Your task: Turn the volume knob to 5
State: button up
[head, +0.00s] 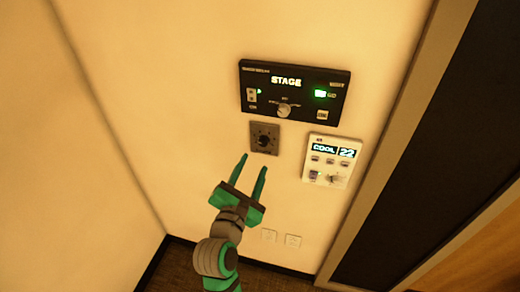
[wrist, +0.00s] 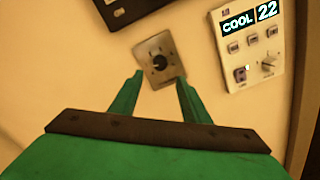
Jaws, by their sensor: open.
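The volume knob (head: 264,139) is a small dark round knob on a square grey plate (head: 254,149) on the wall, below the black stage panel. In the wrist view the knob (wrist: 160,62) shows just beyond and between my fingertips. Its pointer and scale marks are too small to read. My gripper (head: 252,162), with green fingers, is open and empty, below and a little left of the plate in the head view. It also shows in the wrist view (wrist: 160,75), where the fingers stand apart and nothing is between them. Whether a fingertip touches the plate I cannot tell.
Above is the black panel (head: 310,82) reading STAGE, with a silver knob (head: 283,111). At right is a white thermostat (head: 331,164) reading COOL 22. Wall sockets (head: 281,238) sit low. The wall left of the plate is bare.

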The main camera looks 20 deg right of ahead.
aim_at(262, 144)
jog(key=x, duration=0.8)
jog(key=shift+w+d, duration=0.2)
jog(key=c, duration=1.1)
